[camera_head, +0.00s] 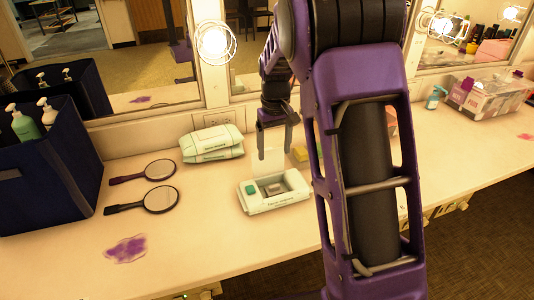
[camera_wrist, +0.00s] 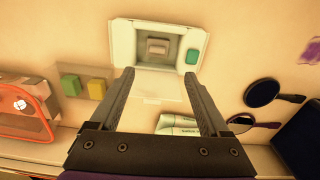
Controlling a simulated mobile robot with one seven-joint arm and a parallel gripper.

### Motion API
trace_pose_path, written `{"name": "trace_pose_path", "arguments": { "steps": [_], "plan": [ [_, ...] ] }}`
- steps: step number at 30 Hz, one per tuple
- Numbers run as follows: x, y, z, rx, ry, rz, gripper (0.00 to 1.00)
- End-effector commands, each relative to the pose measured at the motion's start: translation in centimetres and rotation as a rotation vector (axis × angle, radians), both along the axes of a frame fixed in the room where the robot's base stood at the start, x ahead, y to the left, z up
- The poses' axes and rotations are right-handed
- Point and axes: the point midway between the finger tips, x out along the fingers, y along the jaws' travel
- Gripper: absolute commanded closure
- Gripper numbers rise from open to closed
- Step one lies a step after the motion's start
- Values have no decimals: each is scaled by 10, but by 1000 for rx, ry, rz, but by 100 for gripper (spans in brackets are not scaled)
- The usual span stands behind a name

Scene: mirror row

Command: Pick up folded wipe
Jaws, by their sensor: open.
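A small beige-grey folded piece, which looks like the folded wipe (camera_head: 271,188), lies in the dark recess of an open white box (camera_head: 290,201) on the counter. In the wrist view the wipe (camera_wrist: 157,46) shows inside the box (camera_wrist: 122,42), beside a teal-green square (camera_wrist: 192,56). My gripper (camera_head: 275,153) points down above the back of the box, with its fingers apart and nothing between them. In the wrist view my gripper (camera_wrist: 157,76) has its fingertips near the box's lower edge, apart from the wipe. A pale upright panel stands behind the recess.
Two pale green packs (camera_head: 212,143) lie behind and left of the box. Two hand mirrors (camera_head: 161,199) lie left, near a purple smear (camera_head: 126,248) and a dark blue bin (camera_head: 60,165). Yellow (camera_wrist: 96,88) and green blocks (camera_wrist: 70,86) sit beside the box. Wall mirrors line the back.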

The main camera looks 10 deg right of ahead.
Motion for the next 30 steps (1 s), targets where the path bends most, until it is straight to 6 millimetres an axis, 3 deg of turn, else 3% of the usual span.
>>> {"name": "trace_pose_path", "arguments": {
  "steps": [1,9,17,25,30],
  "plan": [
    [-1,1,-20,-1,11,2,20],
    [1,1,-71,0,6,1,20],
    [1,0,-89,0,4,0,20],
    [-1,-6,-128,0,4,1,20],
    [-1,-6,-135,1,2,1,20]
  ]
}}
